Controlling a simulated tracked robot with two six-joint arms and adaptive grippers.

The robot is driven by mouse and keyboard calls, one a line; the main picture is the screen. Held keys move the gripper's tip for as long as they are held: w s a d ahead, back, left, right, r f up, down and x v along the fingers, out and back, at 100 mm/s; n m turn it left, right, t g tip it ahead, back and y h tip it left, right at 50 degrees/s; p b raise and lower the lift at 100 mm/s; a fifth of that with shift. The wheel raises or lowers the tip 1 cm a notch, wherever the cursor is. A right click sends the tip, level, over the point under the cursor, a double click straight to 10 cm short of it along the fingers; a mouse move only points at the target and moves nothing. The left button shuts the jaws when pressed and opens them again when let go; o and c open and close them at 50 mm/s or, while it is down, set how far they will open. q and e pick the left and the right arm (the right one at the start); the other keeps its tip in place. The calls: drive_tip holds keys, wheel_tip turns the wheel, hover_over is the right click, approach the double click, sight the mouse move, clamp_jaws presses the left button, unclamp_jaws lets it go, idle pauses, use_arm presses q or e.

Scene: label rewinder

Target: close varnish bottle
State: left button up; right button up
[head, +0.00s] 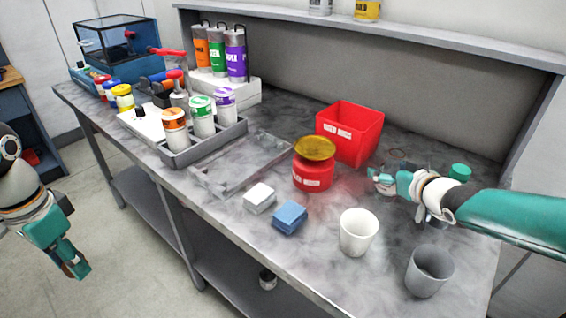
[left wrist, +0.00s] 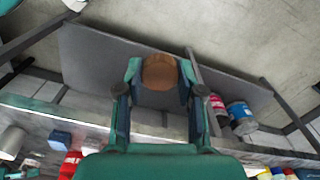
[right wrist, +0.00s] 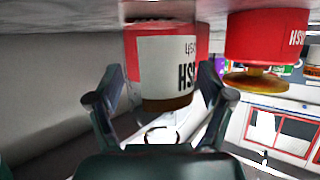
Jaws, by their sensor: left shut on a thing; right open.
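The varnish bottle (right wrist: 168,70) appears upside down in the right wrist view. It has a white label, with red showing on it and a brown band past the label. My right gripper (right wrist: 155,105) is open, its fingers on either side of the bottle in that view; I cannot tell if they touch it. In the head view my right gripper (head: 385,180) is over the right part of the table and hides most of the bottle. My left gripper (head: 78,268) hangs off the table's front left, pointing down. It is shut on a round brown cap (left wrist: 160,72).
A red can (head: 312,177) with a yellow lid and a red bin (head: 350,133) stand left of my right gripper. A white cup (head: 358,235), a grey cup (head: 428,272), a white block (head: 259,199) and a blue block (head: 290,217) are near the front edge. A tray (head: 215,145) holds several jars.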

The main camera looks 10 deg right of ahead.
use_arm(q)
drive_tip(key=shift+f, duration=0.25)
use_arm(e)
drive_tip(key=shift+x, duration=0.95)
drive_tip(key=c, duration=1.3)
use_arm(q)
drive_tip(key=shift+r, duration=0.1)
use_arm(e)
drive_tip(key=shift+r, duration=0.15)
